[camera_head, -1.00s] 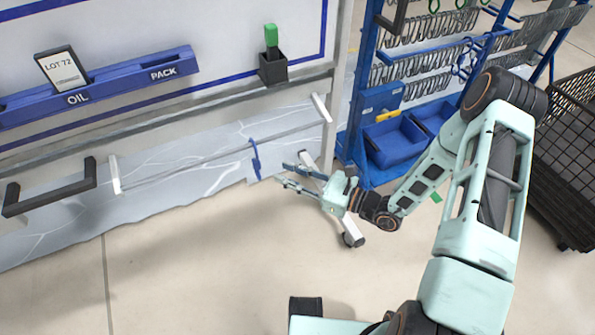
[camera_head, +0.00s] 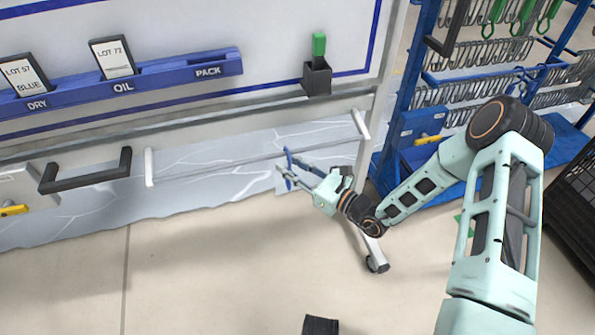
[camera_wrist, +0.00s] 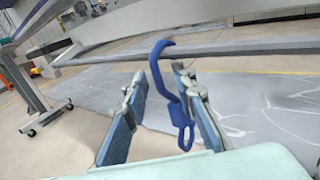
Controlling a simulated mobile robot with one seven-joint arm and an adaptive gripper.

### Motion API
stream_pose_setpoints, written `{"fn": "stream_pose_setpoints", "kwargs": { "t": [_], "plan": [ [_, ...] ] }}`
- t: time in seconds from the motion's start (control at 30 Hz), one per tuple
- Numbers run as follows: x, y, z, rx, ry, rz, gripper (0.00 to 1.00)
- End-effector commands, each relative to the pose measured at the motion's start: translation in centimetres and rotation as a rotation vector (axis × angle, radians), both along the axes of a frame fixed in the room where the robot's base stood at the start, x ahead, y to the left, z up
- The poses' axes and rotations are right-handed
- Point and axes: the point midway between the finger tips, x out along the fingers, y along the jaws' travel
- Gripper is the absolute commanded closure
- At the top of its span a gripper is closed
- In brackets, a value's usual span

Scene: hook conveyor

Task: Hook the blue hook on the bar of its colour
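The blue hook (camera_head: 289,160) is at the thin grey bar (camera_head: 220,168) below the whiteboard, right of the bar's middle. In the wrist view, the hook's curved top (camera_wrist: 160,47) overlaps the bar (camera_wrist: 250,48) and its body hangs down to a loop at the lower end. It looks hung over the bar, though the contact is not clear. My gripper (camera_head: 289,166) is open, its fingers to either side of the hook. In the wrist view, my gripper (camera_wrist: 160,76) has a gap between the left finger and the hook; the right finger is close to it.
A blue rail (camera_head: 170,82) holds cards (camera_head: 112,57), one marked LOT 57 BLUE. A blue rack (camera_head: 405,95) with several hooks stands right, near a dark mesh cart (camera_head: 575,205).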

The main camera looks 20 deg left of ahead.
Motion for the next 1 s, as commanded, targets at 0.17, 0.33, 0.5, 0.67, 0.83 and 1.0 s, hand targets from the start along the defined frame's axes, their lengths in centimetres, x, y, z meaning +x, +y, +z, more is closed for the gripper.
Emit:
{"fn": "stream_pose_setpoints", "kwargs": {
  "t": [0.17,0.33,0.5,0.67,0.83,1.0],
  "plan": [
    [0.04,0.10,0.04,0.000,0.000,0.000,0.75],
    [0.03,0.10,0.05,0.000,0.000,0.001,0.85],
    [0.03,0.09,0.04,0.000,0.000,0.000,1.00],
    [0.02,0.08,0.02,0.000,0.000,0.000,1.00],
    [0.03,0.06,0.01,0.000,0.000,0.000,1.00],
    [0.03,0.05,-0.01,-0.001,0.000,0.000,1.00]
  ]
}}
